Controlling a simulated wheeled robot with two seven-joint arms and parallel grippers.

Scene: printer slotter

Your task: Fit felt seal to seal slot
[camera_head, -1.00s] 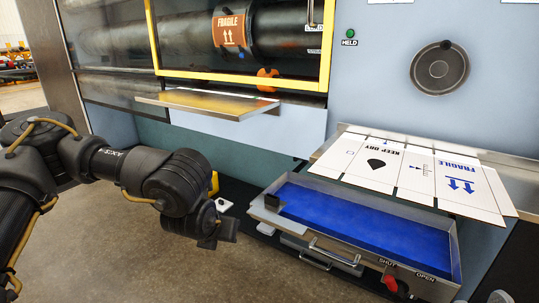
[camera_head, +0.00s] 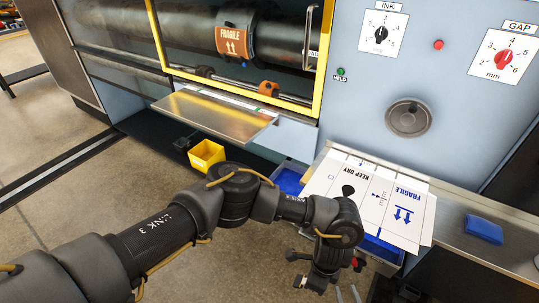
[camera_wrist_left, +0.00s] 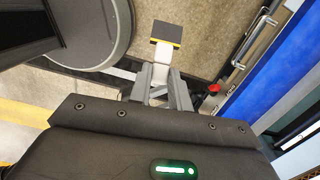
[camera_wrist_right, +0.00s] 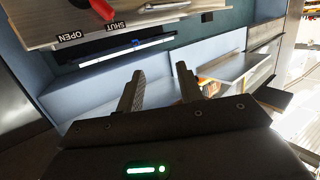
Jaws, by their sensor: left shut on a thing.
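My left gripper (camera_wrist_left: 161,72) is shut on a pale stem with a dark, yellow-edged block (camera_wrist_left: 167,31) at its end; I cannot tell whether this is the felt seal. In the head view my left arm crosses from the left, and its wrist hangs in front of the blue-lined drawer (camera_head: 290,178), hiding much of it. My right gripper (camera_wrist_right: 158,88) is open and empty in its wrist view, below a panel marked OPEN and SHUT. I cannot pick out the seal slot for sure.
A printed cardboard sheet (camera_head: 372,197) lies on the ledge above the drawer. A metal shelf (camera_head: 215,112) juts out at the left, with a yellow bin (camera_head: 206,154) below it. A blue block (camera_head: 484,229) sits on the right ledge. A red lever (camera_wrist_left: 214,88) is near the drawer.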

